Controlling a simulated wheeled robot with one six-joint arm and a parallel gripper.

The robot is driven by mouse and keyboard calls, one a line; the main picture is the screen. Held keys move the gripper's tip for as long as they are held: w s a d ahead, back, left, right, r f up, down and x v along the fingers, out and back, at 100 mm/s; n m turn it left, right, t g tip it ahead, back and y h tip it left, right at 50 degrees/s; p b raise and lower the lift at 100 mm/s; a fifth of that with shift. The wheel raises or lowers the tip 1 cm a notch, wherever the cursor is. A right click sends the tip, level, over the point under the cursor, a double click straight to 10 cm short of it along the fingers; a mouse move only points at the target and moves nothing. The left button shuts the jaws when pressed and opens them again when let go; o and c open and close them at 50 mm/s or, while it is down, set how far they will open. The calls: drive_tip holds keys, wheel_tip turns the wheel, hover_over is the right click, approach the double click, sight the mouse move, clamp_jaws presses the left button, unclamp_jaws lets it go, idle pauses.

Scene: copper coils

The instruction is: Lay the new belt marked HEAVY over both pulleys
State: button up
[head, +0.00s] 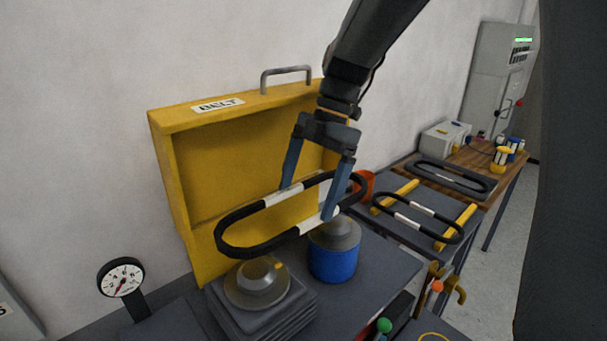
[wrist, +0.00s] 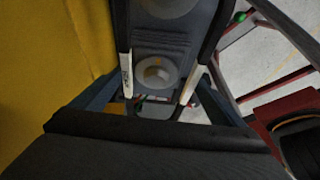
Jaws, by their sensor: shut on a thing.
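My gripper (head: 308,201) is shut on a black loop belt (head: 232,215), with one blue finger at a white band on each long side. The belt is held in the air, roughly level, above the two pulleys and apart from them. Its lettering is too small to read. The left pulley (head: 258,283) is a grey disc with a hub and yellow mark on a ribbed grey block. The right pulley (head: 334,234) is grey, above a blue drum, partly hidden by the belt and finger. The wrist view shows a pulley (wrist: 155,73) between the belt's sides.
A yellow cover (head: 235,160) marked BELT stands open behind the pulleys, close to the belt. Another banded belt (head: 455,238) lies across yellow bars at right, with a further belt (head: 452,180) behind. A gauge (head: 121,277) stands left. Coloured knobs (head: 384,325) stand at the front.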

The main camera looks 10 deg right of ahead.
drive_tip(key=f+b, duration=0.2)
drive_tip(key=f, duration=0.1)
drive_tip(key=f+b, duration=0.1)
drive_tip(key=f, duration=0.1)
drive_tip(key=shift+w+f+b, duration=0.1)
drive_tip(key=shift+w+b, duration=0.2)
idle(0.4)
drive_tip(key=shift+p, duration=0.8)
drive_tip(key=f+p, duration=0.1)
drive_tip(key=p, duration=0.1)
drive_tip(key=shift+w+d+f+p, duration=0.1)
drive_tip(key=shift+f+p, duration=0.2)
drive_tip(key=shift+p, duration=0.1)
drive_tip(key=shift+f, duration=0.1)
drive_tip(key=shift+f+b, duration=1.65)
drive_tip(key=shift+f, duration=0.85)
